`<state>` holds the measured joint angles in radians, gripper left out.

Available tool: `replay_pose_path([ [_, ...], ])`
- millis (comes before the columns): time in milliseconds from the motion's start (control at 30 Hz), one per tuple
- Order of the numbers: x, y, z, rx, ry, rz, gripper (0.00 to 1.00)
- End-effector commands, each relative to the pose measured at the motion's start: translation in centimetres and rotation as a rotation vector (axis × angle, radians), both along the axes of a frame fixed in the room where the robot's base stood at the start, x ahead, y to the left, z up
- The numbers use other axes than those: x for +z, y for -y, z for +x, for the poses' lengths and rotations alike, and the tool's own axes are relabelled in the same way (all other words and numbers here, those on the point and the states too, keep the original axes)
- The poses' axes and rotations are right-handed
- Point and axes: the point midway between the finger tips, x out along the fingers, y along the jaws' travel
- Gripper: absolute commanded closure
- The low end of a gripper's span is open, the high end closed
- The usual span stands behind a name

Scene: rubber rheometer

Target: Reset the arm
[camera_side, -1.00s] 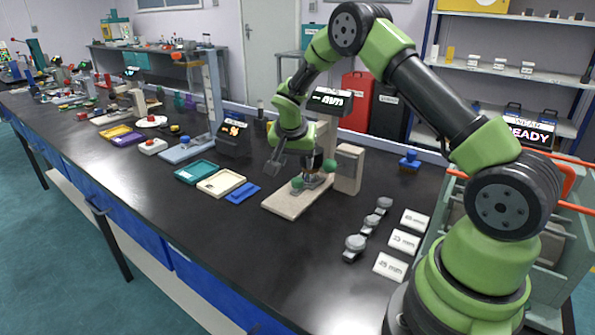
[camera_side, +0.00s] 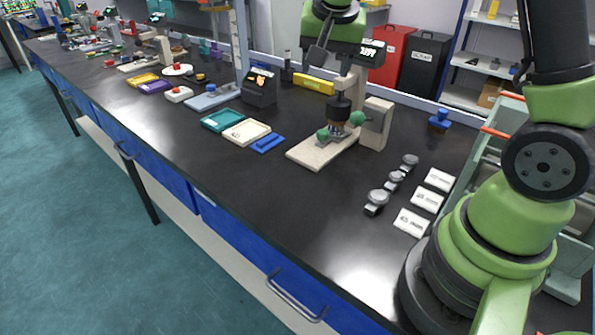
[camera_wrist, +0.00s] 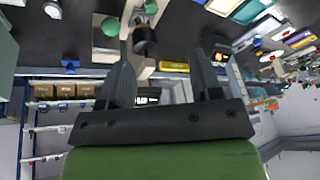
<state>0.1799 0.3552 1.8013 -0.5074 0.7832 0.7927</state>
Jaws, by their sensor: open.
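My gripper (camera_wrist: 163,75) shows in the wrist view with its two dark fingers apart and nothing between them. In the side view my gripper (camera_side: 318,48) is raised high at the top of the picture, above and behind the bench instrument. The instrument has a cream base (camera_side: 305,153), a dark cylindrical head (camera_side: 340,104), green knobs (camera_side: 357,118) and a lit display (camera_side: 368,51). The gripper overlaps the display's left side in the side view. In the wrist view the head (camera_wrist: 145,40) appears beyond the fingers, apart from them.
Round grey-topped pieces (camera_side: 377,199) and white labelled cards (camera_side: 412,222) lie in front right. A teal tray (camera_side: 222,120), a cream tray (camera_side: 246,133) and a blue pad (camera_side: 267,144) lie left of the base. A blue-handled stamp-like item (camera_side: 439,119) stands at right.

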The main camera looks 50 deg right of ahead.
Motion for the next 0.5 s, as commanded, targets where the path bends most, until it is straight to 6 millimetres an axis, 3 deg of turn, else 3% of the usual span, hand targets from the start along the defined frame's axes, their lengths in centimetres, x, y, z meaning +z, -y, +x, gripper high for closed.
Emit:
replay_pose_path([
  [33, 1.8, -1.2, -1.3, 0.042, 0.024, 0.011, 0.41],
  [200, 5.5, -4.6, -6.0, 0.195, 0.084, 0.049, 0.41],
  [333, 7.2, -7.1, -10.0, 0.320, 0.139, 0.075, 0.41],
  [500, 7.9, -9.8, -15.0, 0.483, 0.217, 0.103, 0.41],
])
